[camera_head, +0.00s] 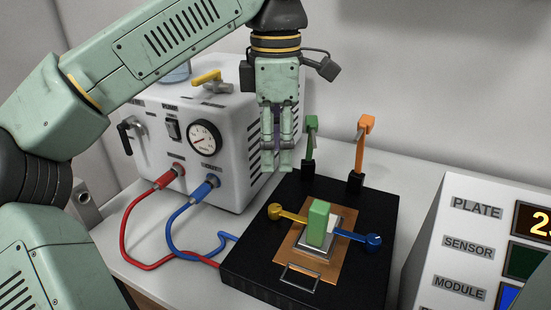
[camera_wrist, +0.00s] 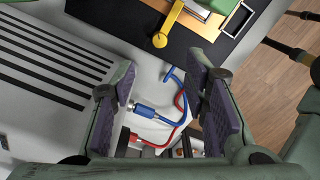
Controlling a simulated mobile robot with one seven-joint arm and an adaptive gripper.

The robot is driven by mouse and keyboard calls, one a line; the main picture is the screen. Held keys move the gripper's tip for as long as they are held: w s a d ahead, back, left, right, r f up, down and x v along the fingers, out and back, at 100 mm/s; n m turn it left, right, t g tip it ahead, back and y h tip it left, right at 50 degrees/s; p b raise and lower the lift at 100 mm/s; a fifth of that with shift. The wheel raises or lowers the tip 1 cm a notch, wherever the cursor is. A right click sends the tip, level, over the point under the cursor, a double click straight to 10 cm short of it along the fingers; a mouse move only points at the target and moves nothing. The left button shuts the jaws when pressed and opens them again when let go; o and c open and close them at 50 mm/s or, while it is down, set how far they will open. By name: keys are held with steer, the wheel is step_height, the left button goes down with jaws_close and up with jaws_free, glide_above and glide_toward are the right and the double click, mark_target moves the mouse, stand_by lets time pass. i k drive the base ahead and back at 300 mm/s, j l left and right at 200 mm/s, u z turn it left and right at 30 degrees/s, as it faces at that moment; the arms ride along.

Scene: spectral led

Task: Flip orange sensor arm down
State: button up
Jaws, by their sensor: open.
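The orange sensor arm (camera_head: 362,143) stands raised on a black post at the back right of the black base (camera_head: 245,262) in the head view. A similar green arm (camera_head: 311,138) stands raised to its left. My gripper (camera_head: 279,168) points down to the left of the green arm, near the white box, and is apart from the orange arm. In the wrist view my gripper's two purple-padded fingers (camera_wrist: 163,95) are spread with nothing held between them. The orange arm cannot be made out in the wrist view.
A copper plate (camera_head: 290,242) carries a green block (camera_head: 318,221), with a yellow lever (camera_head: 287,214) and a blue lever (camera_head: 358,237) beside it. The white pump box (camera_head: 158,150) has red and blue hoses (camera_head: 172,238). A labelled display panel (camera_head: 460,245) stands right.

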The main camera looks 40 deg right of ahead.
mark_target(366, 124)
steer(key=z, duration=1.4)
